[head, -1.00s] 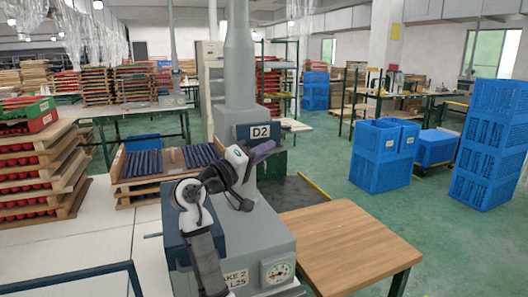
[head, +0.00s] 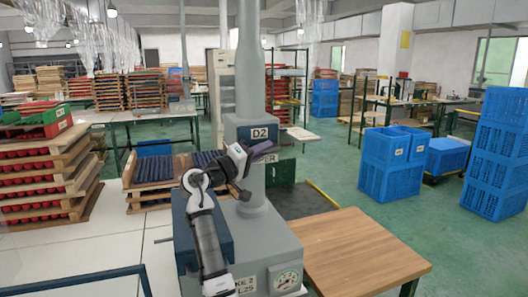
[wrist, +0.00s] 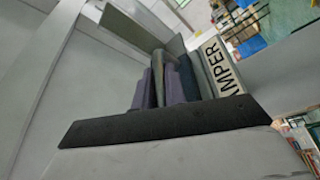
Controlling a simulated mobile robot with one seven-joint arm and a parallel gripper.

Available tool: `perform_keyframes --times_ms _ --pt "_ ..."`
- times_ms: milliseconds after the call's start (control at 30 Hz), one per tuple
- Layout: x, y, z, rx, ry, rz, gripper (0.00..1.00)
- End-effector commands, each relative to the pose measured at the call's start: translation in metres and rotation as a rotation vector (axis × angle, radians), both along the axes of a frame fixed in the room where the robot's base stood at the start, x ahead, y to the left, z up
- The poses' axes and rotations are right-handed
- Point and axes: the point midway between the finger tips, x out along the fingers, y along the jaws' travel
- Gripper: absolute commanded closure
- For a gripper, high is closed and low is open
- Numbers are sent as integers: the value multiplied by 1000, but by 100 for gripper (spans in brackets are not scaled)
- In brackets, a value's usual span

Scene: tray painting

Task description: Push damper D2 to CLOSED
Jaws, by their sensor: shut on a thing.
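Damper D2 is on a grey vertical duct, marked by a dark D2 plate (head: 259,133). A sign (head: 267,182) lower on the duct is partly hidden by my arm; in the wrist view its visible letters read "MPER" (wrist: 225,67). My gripper (head: 262,148) is at the duct just below the D2 plate. In the wrist view, its purple fingers (wrist: 158,88) are closed around a narrow olive-grey bar, which looks like the damper's lever (wrist: 158,72). The lever is mostly hidden by the fingers, and its position between open and closed cannot be read.
Trays of dark pieces (head: 155,170) lie behind my arm. Stacked red trays (head: 45,190) stand at left, blue crates (head: 390,170) at right.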

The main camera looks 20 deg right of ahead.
Motion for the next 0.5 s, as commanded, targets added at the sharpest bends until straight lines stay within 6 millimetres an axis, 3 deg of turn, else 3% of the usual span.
perform_keyframes --times_ms 167,200,333,500 --pt "2 2 4 -8 -3 12 100" --pt "2 2 5 -8 -3 12 82" --pt "2 2 4 -7 -2 10 66" --pt "1 1 3 -6 -2 8 66"
